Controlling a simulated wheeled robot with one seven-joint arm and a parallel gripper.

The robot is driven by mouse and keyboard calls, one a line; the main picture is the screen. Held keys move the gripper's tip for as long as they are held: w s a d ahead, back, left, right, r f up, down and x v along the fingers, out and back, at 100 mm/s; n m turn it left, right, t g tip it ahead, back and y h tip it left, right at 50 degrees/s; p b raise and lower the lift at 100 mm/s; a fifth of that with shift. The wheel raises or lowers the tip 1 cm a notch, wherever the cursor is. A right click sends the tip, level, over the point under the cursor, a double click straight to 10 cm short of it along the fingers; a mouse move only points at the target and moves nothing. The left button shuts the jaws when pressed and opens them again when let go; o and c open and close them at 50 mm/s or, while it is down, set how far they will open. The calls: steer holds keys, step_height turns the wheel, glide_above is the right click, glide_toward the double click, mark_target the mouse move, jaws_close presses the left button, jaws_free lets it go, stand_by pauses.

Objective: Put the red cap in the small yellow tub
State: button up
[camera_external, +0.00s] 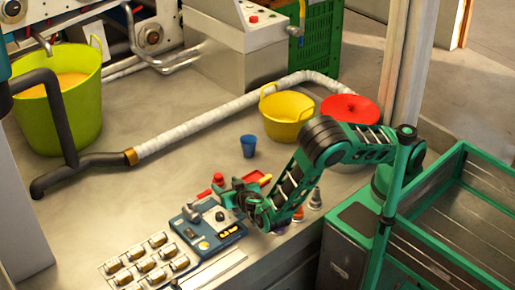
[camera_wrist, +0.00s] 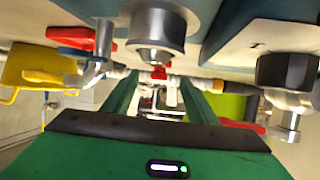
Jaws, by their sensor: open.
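A small red cap-like piece (camera_external: 218,178) stands at the back of the blue-grey device on the bench. In the wrist view, a small red piece (camera_wrist: 158,72) shows between my fingers, beyond the tips; I cannot tell if it is the same piece. The small yellow tub (camera_external: 287,112) stands farther back on the bench, upright, with its inside facing up. A yellow tub (camera_wrist: 38,68) also shows at the left of the wrist view. My gripper (camera_external: 228,198) is open and low over the device, just in front of the red piece. It appears to hold nothing.
A red round tub or lid (camera_external: 350,108) is right of the yellow tub. A blue cup (camera_external: 248,147), a red tray (camera_external: 257,178) and the device (camera_external: 205,228) are close by. A white-wrapped pipe (camera_external: 200,122) crosses behind. The bench's middle left is clear.

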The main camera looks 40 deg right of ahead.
steer(key=shift+o, duration=0.5)
steer(key=shift+v, duration=2.15)
